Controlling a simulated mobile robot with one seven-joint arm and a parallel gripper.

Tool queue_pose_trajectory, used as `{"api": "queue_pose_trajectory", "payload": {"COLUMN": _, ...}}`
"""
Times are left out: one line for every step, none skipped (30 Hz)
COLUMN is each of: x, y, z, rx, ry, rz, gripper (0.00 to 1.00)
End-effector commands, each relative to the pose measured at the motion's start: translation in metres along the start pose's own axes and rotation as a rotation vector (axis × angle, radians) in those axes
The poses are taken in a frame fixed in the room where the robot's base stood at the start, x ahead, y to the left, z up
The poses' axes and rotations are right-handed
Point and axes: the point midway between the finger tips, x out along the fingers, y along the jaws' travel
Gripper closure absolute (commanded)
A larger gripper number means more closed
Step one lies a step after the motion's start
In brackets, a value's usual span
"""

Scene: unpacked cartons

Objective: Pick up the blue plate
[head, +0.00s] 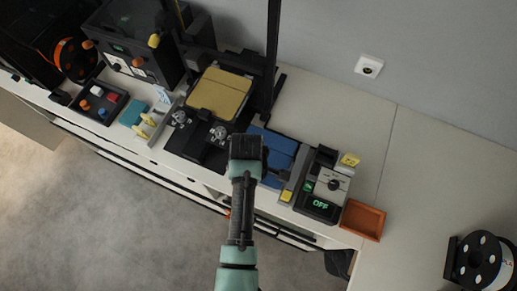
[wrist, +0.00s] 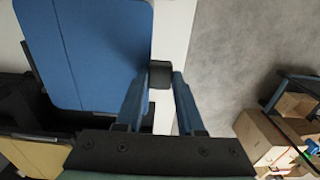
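The blue plate (head: 270,146) lies flat on the bench between the 3D printer and a small control box. The lower left of the plate is hidden by my arm in the head view. In the wrist view the blue plate (wrist: 95,50) fills the upper left, with a small dark tab (wrist: 160,74) at its edge. My gripper (wrist: 160,85) is open, its two fingers spread on either side of the tab. I cannot tell whether a finger touches the tab. My gripper's fingers are mostly hidden by the wrist in the head view.
A printer with a tan plate (head: 219,92) stands left of the blue plate. The control box (head: 325,186), reading OFF, and an orange tray (head: 363,220) are on the right. Open cartons (wrist: 265,140) stand on the floor. The bench at the right is mostly clear.

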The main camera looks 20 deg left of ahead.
Motion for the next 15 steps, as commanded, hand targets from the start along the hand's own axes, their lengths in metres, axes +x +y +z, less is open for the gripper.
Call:
{"api": "queue_pose_trajectory", "payload": {"x": -0.0001, "y": -0.0003, "z": 0.0, "rx": 0.0, "ry": 0.0, "rz": -0.001, "gripper": 0.78}}
{"api": "queue_pose_trajectory", "payload": {"x": -0.0001, "y": -0.0003, "z": 0.0, "rx": 0.0, "ry": 0.0, "rz": -0.001, "gripper": 0.83}}
{"api": "queue_pose_trajectory", "payload": {"x": -0.0001, "y": -0.0003, "z": -0.0001, "rx": 0.0, "ry": 0.0, "rz": -0.001, "gripper": 0.91}}
{"api": "queue_pose_trajectory", "payload": {"x": -0.0001, "y": -0.0003, "z": -0.0001, "rx": 0.0, "ry": 0.0, "rz": -0.001, "gripper": 0.96}}
{"api": "queue_pose_trajectory", "payload": {"x": -0.0001, "y": -0.0003, "z": -0.0001, "rx": 0.0, "ry": 0.0, "rz": -0.001, "gripper": 1.0}}
{"api": "queue_pose_trajectory", "payload": {"x": -0.0001, "y": -0.0004, "z": -0.0001, "rx": 0.0, "ry": 0.0, "rz": -0.001, "gripper": 1.0}}
{"api": "queue_pose_trajectory", "payload": {"x": -0.0001, "y": -0.0004, "z": -0.0001, "rx": 0.0, "ry": 0.0, "rz": -0.001, "gripper": 1.0}}
{"api": "queue_pose_trajectory", "payload": {"x": -0.0001, "y": -0.0004, "z": -0.0001, "rx": 0.0, "ry": 0.0, "rz": -0.001, "gripper": 1.0}}
{"api": "queue_pose_trajectory", "payload": {"x": -0.0001, "y": -0.0004, "z": -0.0001, "rx": 0.0, "ry": 0.0, "rz": -0.001, "gripper": 1.0}}
{"api": "queue_pose_trajectory", "payload": {"x": -0.0001, "y": -0.0004, "z": -0.0001, "rx": 0.0, "ry": 0.0, "rz": -0.001, "gripper": 1.0}}
{"api": "queue_pose_trajectory", "payload": {"x": -0.0001, "y": -0.0005, "z": -0.0001, "rx": 0.0, "ry": 0.0, "rz": -0.002, "gripper": 1.0}}
{"api": "queue_pose_trajectory", "payload": {"x": -0.0005, "y": -0.0001, "z": -0.0002, "rx": 0.0, "ry": 0.0, "rz": 0.0, "gripper": 1.0}}
{"api": "queue_pose_trajectory", "payload": {"x": -0.0005, "y": -0.0001, "z": -0.0002, "rx": 0.0, "ry": 0.0, "rz": 0.0, "gripper": 1.0}}
{"api": "queue_pose_trajectory", "payload": {"x": -0.0005, "y": -0.0001, "z": -0.0002, "rx": 0.0, "ry": 0.0, "rz": -0.001, "gripper": 1.0}}
{"api": "queue_pose_trajectory", "payload": {"x": -0.0005, "y": -0.0001, "z": -0.0002, "rx": 0.0, "ry": 0.0, "rz": -0.001, "gripper": 1.0}}
